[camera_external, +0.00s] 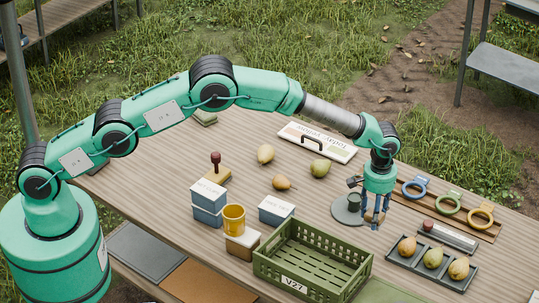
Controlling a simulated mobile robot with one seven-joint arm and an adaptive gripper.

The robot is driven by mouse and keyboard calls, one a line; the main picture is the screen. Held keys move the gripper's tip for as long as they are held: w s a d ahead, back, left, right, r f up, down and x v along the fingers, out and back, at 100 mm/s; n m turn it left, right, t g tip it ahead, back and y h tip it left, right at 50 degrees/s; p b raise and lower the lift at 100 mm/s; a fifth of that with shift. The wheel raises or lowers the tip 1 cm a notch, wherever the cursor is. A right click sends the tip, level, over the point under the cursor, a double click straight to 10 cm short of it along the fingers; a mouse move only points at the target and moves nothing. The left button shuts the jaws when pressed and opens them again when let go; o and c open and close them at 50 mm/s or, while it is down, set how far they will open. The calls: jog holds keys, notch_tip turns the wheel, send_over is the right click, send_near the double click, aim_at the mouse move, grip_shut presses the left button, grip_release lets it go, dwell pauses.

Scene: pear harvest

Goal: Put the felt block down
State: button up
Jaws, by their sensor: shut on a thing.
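My gripper (376,221) points down over the right half of the wooden table, just right of a round grey plate. It is shut on a small brownish piece, the felt block (377,205), which shows only in part between the fingers. The fingers cover most of the block, and I cannot tell whether it touches the table.
A grey round plate (341,213) with a dark cup stands close at left. A green crate (277,265), a tray of pears (398,262) and a rack with coloured rings (466,224) surround the gripper. Loose pears (320,168) lie farther back.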

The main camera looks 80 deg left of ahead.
jog(key=shift+f, duration=0.45)
jog(key=shift+f, duration=3.1)
jog(key=shift+f, duration=1.85)
jog(key=shift+f+b, duration=0.15)
jog(key=shift+b, duration=0.25)
jog(key=o, duration=1.2)
jog(key=shift+c, duration=0.2)
